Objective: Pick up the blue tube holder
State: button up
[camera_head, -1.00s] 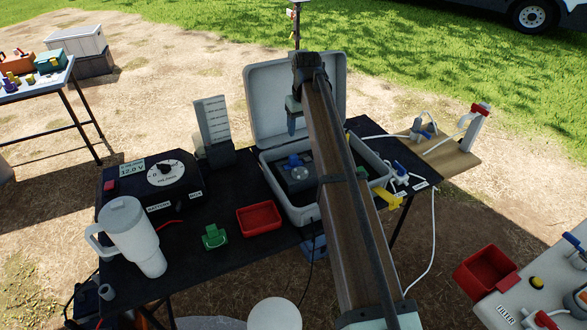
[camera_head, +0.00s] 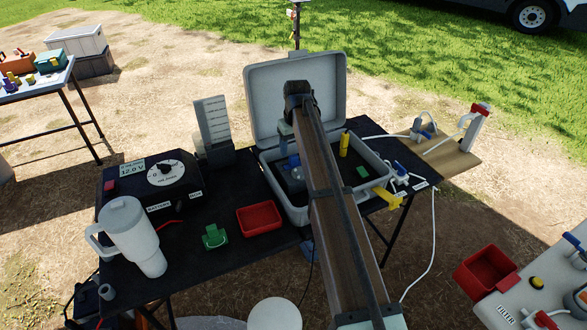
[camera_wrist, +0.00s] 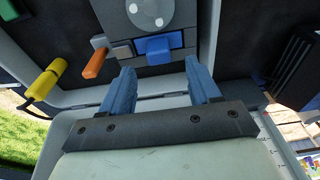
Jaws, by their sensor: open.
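A blue piece that looks like the blue tube holder (camera_wrist: 157,47) sits against the near face of a grey instrument in the wrist view, just beyond my fingertips. In the head view a blue patch (camera_head: 293,160) shows on that instrument inside the open case, partly beside my arm. My gripper (camera_wrist: 160,68) is open and empty, its two blue fingers spread to either side of the blue piece's line and apart from it. In the head view my gripper (camera_head: 284,130) hangs over the back of the case, mostly hidden by my arm.
The white case (camera_head: 272,207) has a raised lid (camera_head: 265,95) close behind my gripper. An orange-handled piece (camera_wrist: 94,63) and a yellow cylinder (camera_wrist: 45,82) stand near my left finger in the wrist view. A red tray (camera_head: 258,217) and white mug (camera_head: 130,235) are on the black table.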

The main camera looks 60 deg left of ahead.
aim_at(294, 156)
jog(key=shift+f, duration=2.4)
jog(key=shift+c, duration=0.2)
grip_shut()
